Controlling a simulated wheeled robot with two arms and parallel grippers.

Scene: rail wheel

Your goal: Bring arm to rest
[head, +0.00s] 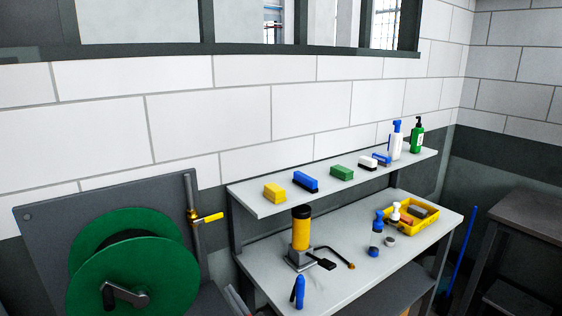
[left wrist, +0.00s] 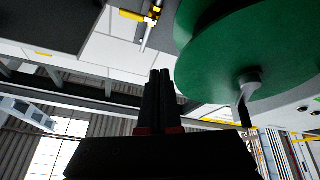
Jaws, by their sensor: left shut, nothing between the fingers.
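My left gripper (left wrist: 161,74) shows in the left wrist view as two dark fingers side by side, shut and empty. I cannot make it out in the head view. The green hose reel (head: 125,265) is at the lower left of the head view, with a dark crank handle. It also shows at the upper right of the left wrist view (left wrist: 240,50), apart from the fingers in the picture. My right gripper is in neither view.
A grey workbench (head: 262,268) holds a yellow-and-black cylinder (head: 301,228), a yellow tray (head: 428,216) and small bottles. The shelf (head: 260,208) above carries brushes and bottles. A yellow-handled valve (head: 207,218) is beside the reel. A dark table (head: 515,222) stands at right.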

